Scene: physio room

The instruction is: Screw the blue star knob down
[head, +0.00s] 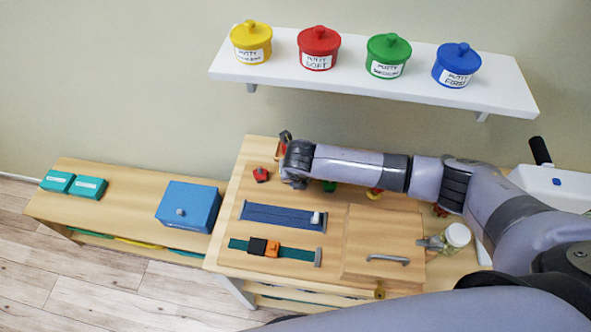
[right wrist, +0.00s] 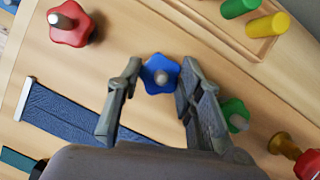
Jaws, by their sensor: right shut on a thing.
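The blue star knob (right wrist: 160,73) shows in the right wrist view, with a grey bolt end standing up through its middle. My right gripper (right wrist: 157,77) has one finger on each side of it and is shut on the knob. In the head view my right gripper (head: 287,158) is over the back of the wooden board (head: 335,215), and the blue knob is hidden there. How far down the knob sits on its bolt cannot be told. My left gripper is not in view.
A red star knob (right wrist: 70,23) stands left of the blue one and a green knob (right wrist: 235,115) right of it. Beyond are green and yellow pegs (right wrist: 268,24) in a wooden tray. A shelf (head: 375,80) with putty pots hangs above; a jar (head: 456,237) stands right.

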